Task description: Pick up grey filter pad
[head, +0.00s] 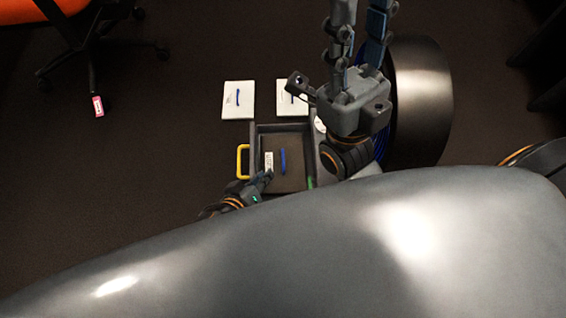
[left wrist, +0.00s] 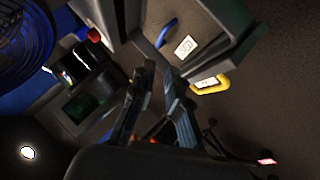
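The grey filter pad (head: 295,142), with a blue strap and a white label, lies in a dark grey tray (head: 283,127) with a yellow handle (head: 242,161). In the left wrist view, the pad (left wrist: 207,22) shows at the top, partly cut off. My left gripper (head: 268,176) is over the tray's lower-left part in the head view. In the left wrist view, its two fingers (left wrist: 160,68) are apart with nothing between them. My right gripper (head: 360,22) looms large at the top, its fingers apart and tips cut off by the frame.
Two white pads with blue straps, the left (head: 231,109) and the right (head: 286,104), lie on the floor above the tray. A large dark drum (head: 425,100) stands at the right. An orange chair (head: 25,12) is at the upper left.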

